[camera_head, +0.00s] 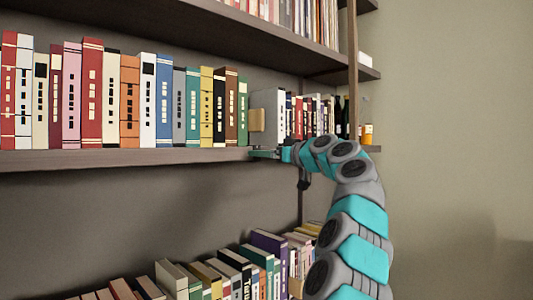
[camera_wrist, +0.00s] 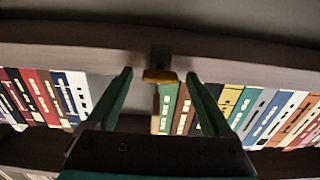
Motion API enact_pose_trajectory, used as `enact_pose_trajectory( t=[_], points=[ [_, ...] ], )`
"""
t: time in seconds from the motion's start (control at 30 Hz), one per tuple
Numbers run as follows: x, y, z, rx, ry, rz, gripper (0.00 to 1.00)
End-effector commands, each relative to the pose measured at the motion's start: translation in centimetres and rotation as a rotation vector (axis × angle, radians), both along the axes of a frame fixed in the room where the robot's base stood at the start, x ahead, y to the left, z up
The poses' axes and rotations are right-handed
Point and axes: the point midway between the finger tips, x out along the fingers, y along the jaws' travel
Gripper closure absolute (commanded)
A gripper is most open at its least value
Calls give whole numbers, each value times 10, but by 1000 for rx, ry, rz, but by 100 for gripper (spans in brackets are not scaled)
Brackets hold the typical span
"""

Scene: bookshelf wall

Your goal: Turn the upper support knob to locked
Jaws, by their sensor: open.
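A small yellow knob-like piece (camera_wrist: 160,76) shows in the wrist view, just under the dark shelf edge, beside the end of a book row. I cannot tell its turn setting. In the head view a tan block (camera_head: 257,120) stands against a grey-white box at the end of the upper row; I cannot tell whether it is the same piece. My gripper (camera_head: 262,153) is at the front edge of the shelf board, just below this block. In the wrist view my gripper (camera_wrist: 160,76) is open, its two green fingers on either side of the yellow piece, with gaps on both sides.
The shelf board (camera_head: 120,160) carries a tight row of books up to the tan block. More books (camera_head: 310,112) stand beyond the grey-white box (camera_head: 268,106). A lower row of books (camera_head: 232,275) lies beneath my arm. The wall at right is clear.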

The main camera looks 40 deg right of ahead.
Motion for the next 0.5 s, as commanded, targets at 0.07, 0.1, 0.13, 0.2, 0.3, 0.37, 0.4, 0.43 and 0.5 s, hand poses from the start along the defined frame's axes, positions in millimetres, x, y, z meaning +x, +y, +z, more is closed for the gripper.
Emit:
enact_pose_trajectory(
  t=[0.07, 0.1, 0.13, 0.2, 0.3, 0.37, 0.4, 0.43, 0.5],
  points=[
    [0, 0, 0, 0, 0, 0, 15],
    [0, 0, 0, 0, 0, 0, 15],
    [0, 0, 0, 0, 0, 0, 15],
    [0, 0, 0, 0, 0, 0, 15],
    [0, 0, 0, 0, -1, 0, 26],
    [0, 0, 0, 0, -1, 0, 33],
    [0, 0, 0, 1, -1, 0, 38],
    [0, 0, 0, 1, 0, 0, 41],
    [0, 0, 0, 1, -1, 0, 49]
  ],
)
